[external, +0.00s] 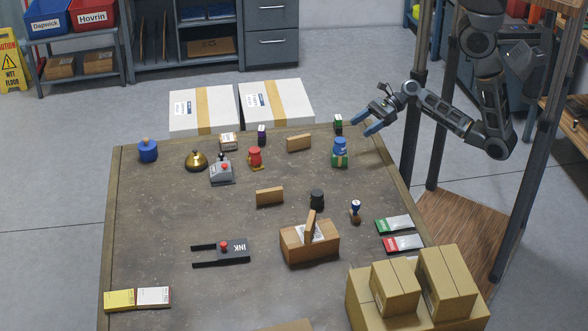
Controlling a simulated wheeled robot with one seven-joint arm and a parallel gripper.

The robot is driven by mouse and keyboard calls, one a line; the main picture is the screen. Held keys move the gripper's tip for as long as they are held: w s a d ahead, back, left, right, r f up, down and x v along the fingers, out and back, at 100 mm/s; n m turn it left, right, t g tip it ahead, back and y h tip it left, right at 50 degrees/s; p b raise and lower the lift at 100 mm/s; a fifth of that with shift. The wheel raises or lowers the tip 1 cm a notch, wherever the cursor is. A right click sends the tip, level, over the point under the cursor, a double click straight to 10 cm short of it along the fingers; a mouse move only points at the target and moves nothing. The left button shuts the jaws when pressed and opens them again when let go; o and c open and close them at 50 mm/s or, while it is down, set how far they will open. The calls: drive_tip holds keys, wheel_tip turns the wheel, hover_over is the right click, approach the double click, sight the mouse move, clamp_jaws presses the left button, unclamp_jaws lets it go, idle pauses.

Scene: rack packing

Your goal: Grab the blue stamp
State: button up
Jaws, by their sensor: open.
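My gripper (367,123) is at the upper right of the table (180,220), with its two blue fingers apart and nothing between them. Just below and left of the fingers stands a blue item with a green band (340,152); a gap shows between them. A small upright stamp-like piece with a dark blue and white top (356,211) stands further down, right of a black cylinder (317,199). A round blue item with a tan knob (148,150) stands at the far left. Which of these is the blue stamp, I cannot tell for certain.
A red item (255,158), a brass bell (196,160) and a grey device (221,171) stand left of centre. A cardboard box (309,243) and stacked cartons (395,287) occupy the lower right. Bare table lies right of the blue-and-green item.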

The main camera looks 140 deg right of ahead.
sight(353, 206)
drive_tip(key=shift+c, duration=1.2)
wheel_tip(353, 206, up, 5)
drive_tip(key=w+a+n+t+y+b, duration=0.1)
drive_tip(key=w+a+n+t+b, duration=0.2)
drive_tip(key=w+a, duration=0.7)
drive_tip(key=w+a+t+y+b, duration=0.15)
drive_tip(key=w+a+b, duration=0.4)
drive_tip(key=w, duration=0.85)
drive_tip(key=shift+t+h, duration=0.45)
wheel_tip(353, 206, down, 11)
drive_tip(key=shift+a+r+p, duration=0.1)
drive_tip(key=shift+a+p, duration=0.05)
drive_tip(key=shift+p, duration=0.5)
drive_tip(key=shift+f+p+x, duration=0.2)
drive_tip(key=shift+p+x, duration=0.2)
drive_tip(key=shift+x, duration=1.55)
drive_tip(key=shift+f+p+x, duration=0.2)
drive_tip(key=shift+p+x, duration=0.2)
drive_tip(key=shift+x, duration=1.55)
